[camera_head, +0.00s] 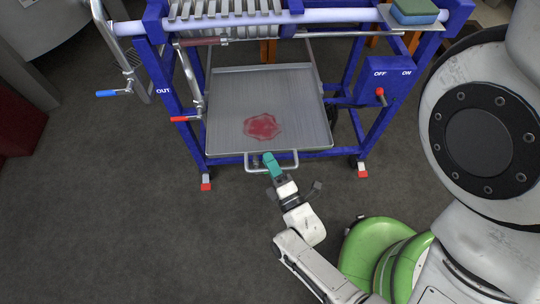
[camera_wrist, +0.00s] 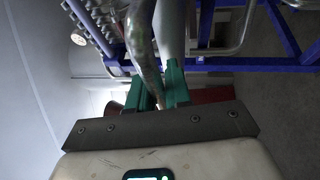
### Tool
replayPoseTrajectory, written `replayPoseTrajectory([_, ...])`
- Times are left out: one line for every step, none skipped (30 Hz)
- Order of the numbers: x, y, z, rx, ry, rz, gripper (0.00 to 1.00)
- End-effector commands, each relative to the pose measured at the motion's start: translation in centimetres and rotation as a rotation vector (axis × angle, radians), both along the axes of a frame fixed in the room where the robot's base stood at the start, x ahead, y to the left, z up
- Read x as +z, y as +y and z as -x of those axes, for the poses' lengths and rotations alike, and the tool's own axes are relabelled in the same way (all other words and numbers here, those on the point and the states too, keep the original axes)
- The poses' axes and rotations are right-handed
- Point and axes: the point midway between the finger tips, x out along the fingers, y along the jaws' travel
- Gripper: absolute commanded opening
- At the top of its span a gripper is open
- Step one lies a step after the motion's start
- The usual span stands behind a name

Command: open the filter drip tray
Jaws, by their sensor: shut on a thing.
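The filter drip tray (camera_head: 230,90) is a flat grey metal pan with a red wet stain on its floor. It lies level, low in the blue filter frame, and reaches forward to the front legs. Its pale loop handle (camera_head: 291,162) sticks out from the front edge. My gripper (camera_head: 268,157), with teal fingers, is at the left part of this handle and is shut on it. In the wrist view the fingers (camera_wrist: 159,88) stand on either side of a shiny metal bar (camera_wrist: 146,50). The exact contact is partly hidden.
The blue frame (camera_head: 352,70) carries filter plates (camera_head: 225,12) above the tray. A switch box (camera_head: 385,80) with a red lever sits at the right. Pipes with a blue-handled valve (camera_head: 113,92) and a red-handled valve (camera_head: 184,118) are at the left.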

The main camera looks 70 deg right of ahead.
Motion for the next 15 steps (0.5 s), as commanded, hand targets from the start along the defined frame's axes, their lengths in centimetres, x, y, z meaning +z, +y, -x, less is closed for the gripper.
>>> replayPoseTrajectory([-0.14, 0.09, 0.05, 0.001, 0.003, -0.003, 0.00])
replayPoseTrajectory([-0.15, 0.09, 0.05, 0.001, 0.003, -0.003, 0.00])
replayPoseTrajectory([-0.15, 0.08, 0.04, 0.001, 0.003, -0.003, 0.00])
replayPoseTrajectory([-0.16, 0.07, 0.05, 0.001, 0.003, -0.003, 0.00])
replayPoseTrajectory([-0.16, 0.07, 0.05, 0.001, 0.003, -0.003, 0.00])
replayPoseTrajectory([-0.16, 0.07, 0.04, 0.001, 0.003, -0.003, 0.00])
replayPoseTrajectory([-0.17, 0.06, 0.04, 0.001, 0.003, -0.003, 0.00])
replayPoseTrajectory([-0.17, 0.06, 0.04, 0.001, 0.003, -0.003, 0.21])
replayPoseTrajectory([-0.15, 0.05, 0.04, 0.001, 0.003, -0.003, 0.25])
replayPoseTrajectory([-0.15, 0.05, 0.03, 0.001, 0.003, -0.003, 0.28])
replayPoseTrajectory([-0.14, 0.03, 0.03, 0.001, 0.002, -0.002, 0.31])
replayPoseTrajectory([-0.13, 0.03, 0.03, 0.001, 0.002, -0.002, 0.35])
replayPoseTrajectory([-0.12, 0.02, 0.03, 0.001, 0.002, -0.002, 0.38])
replayPoseTrajectory([-0.11, 0.01, 0.02, 0.001, 0.002, -0.001, 0.39])
replayPoseTrajectory([-0.09, 0.01, 0.01, 0.001, 0.002, -0.001, 0.39])
